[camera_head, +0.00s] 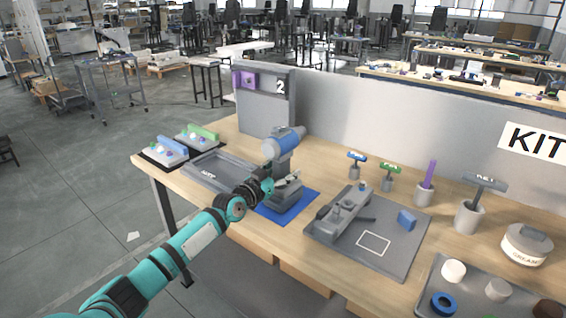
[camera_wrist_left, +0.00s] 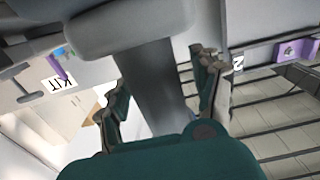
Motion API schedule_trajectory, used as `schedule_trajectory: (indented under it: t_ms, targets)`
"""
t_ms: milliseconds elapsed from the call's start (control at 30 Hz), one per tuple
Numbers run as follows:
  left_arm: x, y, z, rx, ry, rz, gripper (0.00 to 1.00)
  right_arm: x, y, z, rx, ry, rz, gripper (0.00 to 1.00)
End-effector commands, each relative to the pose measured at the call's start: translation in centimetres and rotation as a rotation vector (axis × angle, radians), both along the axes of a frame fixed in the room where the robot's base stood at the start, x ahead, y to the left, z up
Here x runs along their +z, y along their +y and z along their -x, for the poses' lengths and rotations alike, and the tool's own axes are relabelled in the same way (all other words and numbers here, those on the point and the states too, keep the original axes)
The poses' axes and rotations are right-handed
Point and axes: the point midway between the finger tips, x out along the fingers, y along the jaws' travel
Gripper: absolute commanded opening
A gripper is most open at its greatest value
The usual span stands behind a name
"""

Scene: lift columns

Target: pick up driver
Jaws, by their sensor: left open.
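My left gripper (camera_head: 287,182) reaches in from the left, beside a grey column with a blue cylinder head (camera_head: 285,141) on a blue mat (camera_head: 304,205). In the left wrist view its open fingers (camera_wrist_left: 157,80) stand either side of a grey post (camera_wrist_left: 150,85); I cannot tell whether they touch it. Upright tools stand in grey holders at the right: a blue-topped one (camera_head: 357,158), a green-topped one (camera_head: 390,169), a purple-handled one (camera_head: 429,174) and a grey T-handled one (camera_head: 485,182). Which is the driver is not clear. My right gripper is not visible.
A grey fixture board (camera_head: 400,255) with a blue block (camera_head: 407,219) lies right of the column. A grey tray (camera_head: 213,176) lies left. A grey upright panel (camera_head: 268,105) stands behind. A lidded tub (camera_head: 526,244) and a parts tray (camera_head: 425,285) are at right.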

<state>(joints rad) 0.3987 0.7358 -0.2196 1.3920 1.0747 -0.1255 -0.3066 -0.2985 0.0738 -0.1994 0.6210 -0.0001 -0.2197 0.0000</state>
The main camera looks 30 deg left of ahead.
Motion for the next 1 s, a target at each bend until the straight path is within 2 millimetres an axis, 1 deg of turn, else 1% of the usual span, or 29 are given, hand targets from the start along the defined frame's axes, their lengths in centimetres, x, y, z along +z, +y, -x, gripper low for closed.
schedule_trajectory:
  t_ms: [67, 100, 500, 600, 733, 767, 1000]
  targets:
    - [0.01, -0.01, 0.03, 0.0, 0.0, 0.0, 0.65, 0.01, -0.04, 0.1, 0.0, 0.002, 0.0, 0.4]
    - [0.02, -0.01, 0.03, 0.0, 0.0, 0.0, 0.63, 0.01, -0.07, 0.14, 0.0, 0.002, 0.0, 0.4]
    - [0.03, -0.01, 0.05, 0.0, 0.0, 0.0, 0.1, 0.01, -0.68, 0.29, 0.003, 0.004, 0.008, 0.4]
    - [0.03, -0.01, 0.05, 0.0, 0.0, 0.0, 0.0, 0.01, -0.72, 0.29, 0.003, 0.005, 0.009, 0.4]
    - [0.03, -0.01, 0.06, 0.0, 0.0, 0.0, 0.0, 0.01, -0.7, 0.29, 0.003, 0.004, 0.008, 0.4]
    - [0.55, 0.06, 0.01, 0.001, -0.011, 0.0, 0.0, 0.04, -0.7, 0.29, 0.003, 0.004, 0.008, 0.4]
    - [0.61, 0.06, 0.0, 0.001, -0.011, 0.0, 0.0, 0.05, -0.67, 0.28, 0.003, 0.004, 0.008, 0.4]
